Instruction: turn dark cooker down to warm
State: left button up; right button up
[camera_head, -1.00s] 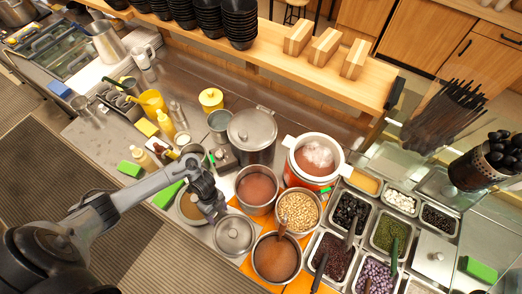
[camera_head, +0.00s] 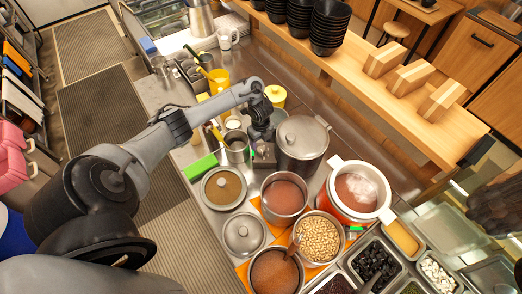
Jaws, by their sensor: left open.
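The dark cooker (camera_head: 299,163) is a tall dark pot with a grey metal lid (camera_head: 302,132), standing upright near the middle of the counter. A small grey box-like part (camera_head: 265,157) is at its left side; no dial or setting can be read on it. My left gripper (camera_head: 262,136) is just left of the cooker, over this part, and hides some of it. It is open, with nothing seen between its fingers. I cannot tell whether it touches the box. My right gripper is out of view.
A red cooker (camera_head: 336,198) with a white rim stands to the right. Pots of brown paste (camera_head: 285,196) and beans (camera_head: 319,240) are in front. A steel pot (camera_head: 237,147) and yellow container (camera_head: 276,96) are near my gripper. A wooden shelf (camera_head: 385,97) runs behind.

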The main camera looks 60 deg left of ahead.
aim_at(261, 149)
pick_arm(q)
jog(key=shift+f, duration=2.45)
jog(key=c, duration=1.1)
jog(key=shift+o, duration=0.2)
jog(key=shift+r+n+p, duration=0.15)
jog(key=shift+n+p, duration=0.65)
jog(key=shift+n, duration=0.05)
jog(key=shift+r+n+p, duration=0.15)
jog(key=shift+n+p, duration=0.6)
jog(key=shift+n, duration=0.1)
jog(key=n+p, duration=0.3)
jog(key=n, duration=0.1)
jog(key=shift+d+n, duration=0.1)
jog(key=shift+n, duration=0.2)
jog(key=n+p, duration=0.3)
jog(key=n, duration=0.2)
jog(key=shift+f, duration=0.1)
jog(key=shift+f+n+p, duration=0.1)
jog(key=shift+n+p, duration=0.9)
jog(key=shift+n, duration=1.4)
